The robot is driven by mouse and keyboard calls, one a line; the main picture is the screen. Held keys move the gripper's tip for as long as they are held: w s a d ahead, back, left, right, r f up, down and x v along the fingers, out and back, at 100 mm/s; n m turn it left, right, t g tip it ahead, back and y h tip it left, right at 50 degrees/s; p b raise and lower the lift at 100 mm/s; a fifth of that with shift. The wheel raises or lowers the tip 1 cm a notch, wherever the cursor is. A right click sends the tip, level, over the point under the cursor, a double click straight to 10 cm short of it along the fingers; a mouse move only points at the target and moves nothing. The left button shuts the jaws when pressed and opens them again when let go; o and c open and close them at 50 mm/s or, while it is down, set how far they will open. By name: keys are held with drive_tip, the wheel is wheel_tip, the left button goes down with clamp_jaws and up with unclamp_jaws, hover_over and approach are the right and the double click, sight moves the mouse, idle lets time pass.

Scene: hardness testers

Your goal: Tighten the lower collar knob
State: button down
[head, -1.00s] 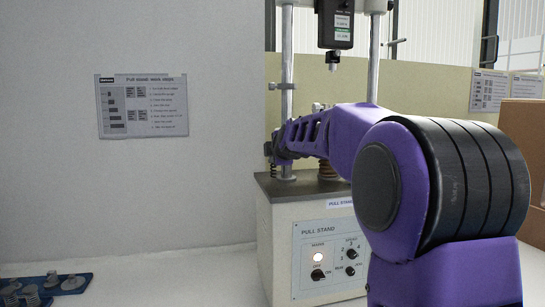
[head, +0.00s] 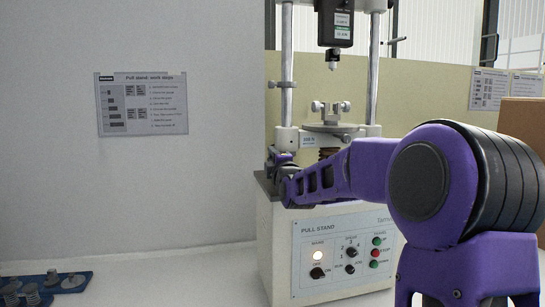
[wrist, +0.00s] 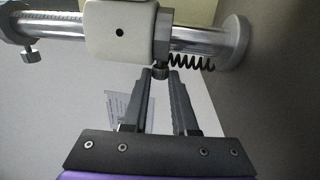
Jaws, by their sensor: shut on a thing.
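In the wrist view the post (wrist: 200,38) of the pull stand runs sideways. A dark lower collar (wrist: 162,35) sits on it between the white bracket (wrist: 120,32) and the end flange. The small lower collar knob (wrist: 160,72) sticks out of this collar, towards my gripper (wrist: 161,76). My fingertips are on either side of the knob and shut on it. In the head view my gripper (head: 273,165) is at the left post, low down; the knob cannot be made out there.
A coil spring (wrist: 192,62) lies close beside my fingers. Another collar knob (wrist: 29,56) is farther along the post. The pull stand's control panel (head: 343,248) is below my arm. A blue tray (head: 75,283) with grey parts lies at the lower left.

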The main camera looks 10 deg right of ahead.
drive_tip(key=shift+t, duration=0.3)
drive_tip(key=c, duration=0.7)
unclamp_jaws()
drive_tip(key=shift+f, duration=0.1)
